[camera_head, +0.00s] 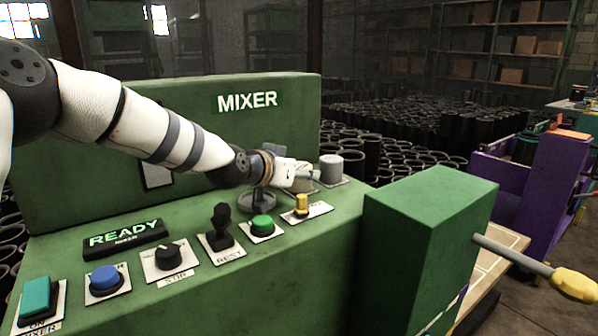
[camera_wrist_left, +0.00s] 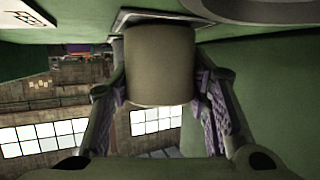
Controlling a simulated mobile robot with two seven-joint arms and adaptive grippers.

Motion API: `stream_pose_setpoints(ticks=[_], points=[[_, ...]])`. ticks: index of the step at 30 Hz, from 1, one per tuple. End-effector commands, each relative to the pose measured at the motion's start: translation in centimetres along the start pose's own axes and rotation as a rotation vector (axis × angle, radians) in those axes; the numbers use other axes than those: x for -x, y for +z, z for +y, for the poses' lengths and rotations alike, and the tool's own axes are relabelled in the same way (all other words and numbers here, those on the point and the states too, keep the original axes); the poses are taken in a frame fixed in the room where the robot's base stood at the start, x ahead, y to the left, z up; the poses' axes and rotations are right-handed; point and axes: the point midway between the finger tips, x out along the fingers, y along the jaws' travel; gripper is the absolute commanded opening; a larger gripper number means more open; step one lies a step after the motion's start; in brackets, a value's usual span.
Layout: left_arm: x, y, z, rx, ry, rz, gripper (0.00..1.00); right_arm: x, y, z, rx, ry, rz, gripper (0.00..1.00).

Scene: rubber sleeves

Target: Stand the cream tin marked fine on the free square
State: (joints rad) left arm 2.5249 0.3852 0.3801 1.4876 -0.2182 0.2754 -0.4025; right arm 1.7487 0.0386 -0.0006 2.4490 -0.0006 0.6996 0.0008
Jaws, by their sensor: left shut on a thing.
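My left gripper (camera_head: 307,176) reaches over the back right of the green mixer bench. In the left wrist view its two fingers are shut on the sides of a plain beige-grey tin (camera_wrist_left: 160,65), which I take for the cream tin. No mark shows on the side facing the wrist camera. A pale square plate (camera_wrist_left: 120,20) shows at the tin's base; I cannot tell whether they touch. In the head view a grey tin (camera_head: 331,168) stands upright at the fingertips, on a pale square (camera_head: 335,184); whether it is the held tin is unclear. My right gripper is out of view.
A round dark stand (camera_head: 258,198) is below the left wrist. Along the bench front are a yellow switch (camera_head: 302,203), green button (camera_head: 263,224), black REST lever (camera_head: 221,230), STIR knob (camera_head: 168,255) and blue button (camera_head: 104,279). A green box (camera_head: 425,225) rises at the right.

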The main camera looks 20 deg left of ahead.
Motion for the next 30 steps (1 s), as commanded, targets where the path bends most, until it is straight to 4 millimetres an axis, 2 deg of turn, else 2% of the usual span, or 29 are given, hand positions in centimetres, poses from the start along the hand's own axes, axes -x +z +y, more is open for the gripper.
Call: stream_pose_setpoints(ticks=[1, 2, 4, 5, 13, 16, 24, 30], points=[[-0.3, 1.3, 0.1, 0.005, 0.004, -0.022, 0.1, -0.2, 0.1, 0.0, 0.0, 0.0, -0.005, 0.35], [-0.3, 1.4, 0.1, 0.006, 0.004, -0.025, 0.46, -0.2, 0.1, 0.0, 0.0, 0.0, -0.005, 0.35], [-0.4, 1.6, 0.1, 0.007, 0.005, -0.028, 0.62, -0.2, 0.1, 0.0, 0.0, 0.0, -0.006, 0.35], [-0.4, 1.7, 0.1, 0.007, 0.005, -0.029, 0.64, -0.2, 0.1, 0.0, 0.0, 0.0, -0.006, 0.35], [-0.5, 2.1, 0.1, 0.009, 0.006, -0.037, 0.64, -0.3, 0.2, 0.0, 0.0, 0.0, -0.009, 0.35], [-0.1, 1.0, 0.1, 0.009, 0.006, -0.035, 0.64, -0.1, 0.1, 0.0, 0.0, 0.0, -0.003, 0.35], [6.4, -0.6, 0.1, 0.005, 0.003, -0.016, 0.64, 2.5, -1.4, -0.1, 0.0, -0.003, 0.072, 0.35], [7.8, -0.2, 0.1, 0.005, 0.003, -0.019, 0.64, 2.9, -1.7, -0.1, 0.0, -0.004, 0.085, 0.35]])
